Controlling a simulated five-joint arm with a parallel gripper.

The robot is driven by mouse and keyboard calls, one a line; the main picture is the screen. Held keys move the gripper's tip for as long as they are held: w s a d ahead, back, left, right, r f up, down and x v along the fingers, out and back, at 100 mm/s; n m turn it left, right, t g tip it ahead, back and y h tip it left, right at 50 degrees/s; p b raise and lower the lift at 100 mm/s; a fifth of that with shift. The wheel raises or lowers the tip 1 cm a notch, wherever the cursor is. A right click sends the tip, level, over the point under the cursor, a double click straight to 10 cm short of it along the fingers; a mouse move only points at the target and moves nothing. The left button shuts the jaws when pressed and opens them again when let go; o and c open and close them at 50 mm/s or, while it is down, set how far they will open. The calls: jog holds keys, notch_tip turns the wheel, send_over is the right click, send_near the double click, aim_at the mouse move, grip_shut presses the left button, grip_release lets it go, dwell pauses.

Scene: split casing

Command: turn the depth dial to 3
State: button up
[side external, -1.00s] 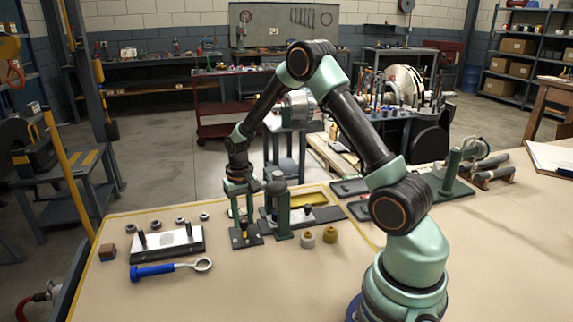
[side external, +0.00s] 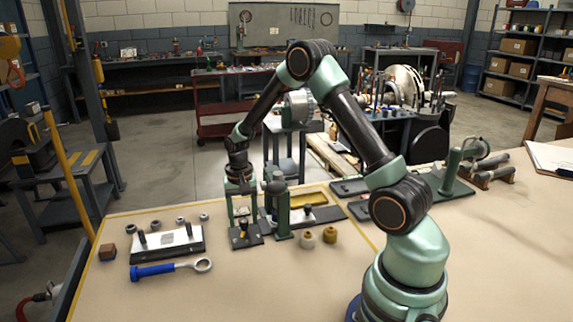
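My gripper (side external: 242,213) points straight down at the left of the green post. Its two green fingers are spread apart, with a gap between them. Just below the fingertips is a dark flat base (side external: 246,241) with a small dark knob-like part (side external: 243,227) bearing a touch of yellow. This may be the depth dial, but its scale and setting are too small to read. I cannot tell whether the fingers touch it. The green upright post (side external: 279,210) stands close to the right of the gripper.
A dark fixture with a white plate and two pins (side external: 168,242) lies to the left, with several rings behind it. Two brass-coloured parts (side external: 319,236) stand right of the post. The front of the bench is clear.

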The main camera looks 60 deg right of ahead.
aim_at(244, 220)
dwell(0.3)
notch_tip(244, 220, up, 12)
dwell(0.5)
notch_tip(244, 220, down, 12)
jog(key=n, duration=0.3)
jog(key=shift+n, duration=0.3)
dwell(0.5)
